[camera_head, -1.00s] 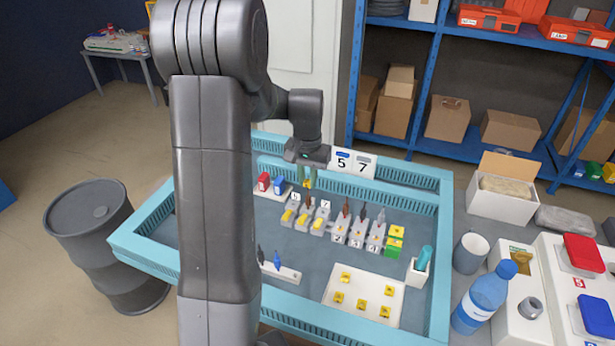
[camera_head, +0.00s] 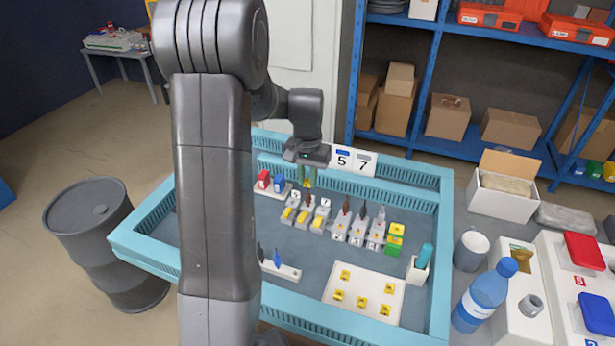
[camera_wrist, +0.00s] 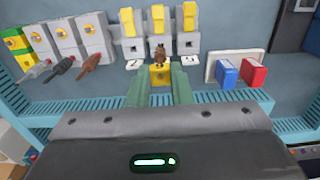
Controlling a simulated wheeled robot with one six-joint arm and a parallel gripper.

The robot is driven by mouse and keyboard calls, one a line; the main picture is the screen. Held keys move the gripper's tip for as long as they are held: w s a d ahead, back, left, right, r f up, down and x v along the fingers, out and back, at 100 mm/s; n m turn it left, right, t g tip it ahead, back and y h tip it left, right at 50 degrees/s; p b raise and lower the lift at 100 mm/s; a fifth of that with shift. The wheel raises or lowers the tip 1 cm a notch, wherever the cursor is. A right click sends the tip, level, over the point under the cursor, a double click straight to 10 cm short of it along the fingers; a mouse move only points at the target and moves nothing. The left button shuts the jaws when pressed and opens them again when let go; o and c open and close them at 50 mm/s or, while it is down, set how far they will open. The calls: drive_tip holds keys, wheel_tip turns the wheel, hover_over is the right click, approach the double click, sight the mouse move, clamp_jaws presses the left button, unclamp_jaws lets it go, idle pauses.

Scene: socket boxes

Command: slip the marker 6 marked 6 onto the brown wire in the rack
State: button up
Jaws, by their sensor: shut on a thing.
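My gripper (camera_head: 308,181) is shut on a small yellow marker (camera_wrist: 160,75), held between the green fingertips in the wrist view. Its printed digit cannot be read. A brown wire end (camera_wrist: 159,54) stands at the middle slot of the grey rack (camera_wrist: 157,33), right at the marker's far edge. I cannot tell whether the marker is around the wire or just over its tip. In the head view the brown wire (camera_head: 309,199) shows just below the fingertips, in the rack between two white number tags.
A white tray (camera_head: 364,293) holds several yellow markers. Red and blue blocks (camera_head: 271,183) stand behind the rack. A sign reading 5 and 7 (camera_head: 353,160) stands beside my gripper. The blue box walls (camera_head: 445,220) surround all this.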

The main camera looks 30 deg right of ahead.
drive_tip(key=shift+f+b, duration=0.85)
drive_tip(key=shift+f, duration=0.45)
drive_tip(key=o, duration=1.2)
wheel_tip(320, 180, up, 8)
drive_tip(key=p, duration=0.5)
drive_tip(key=shift+f, duration=0.25)
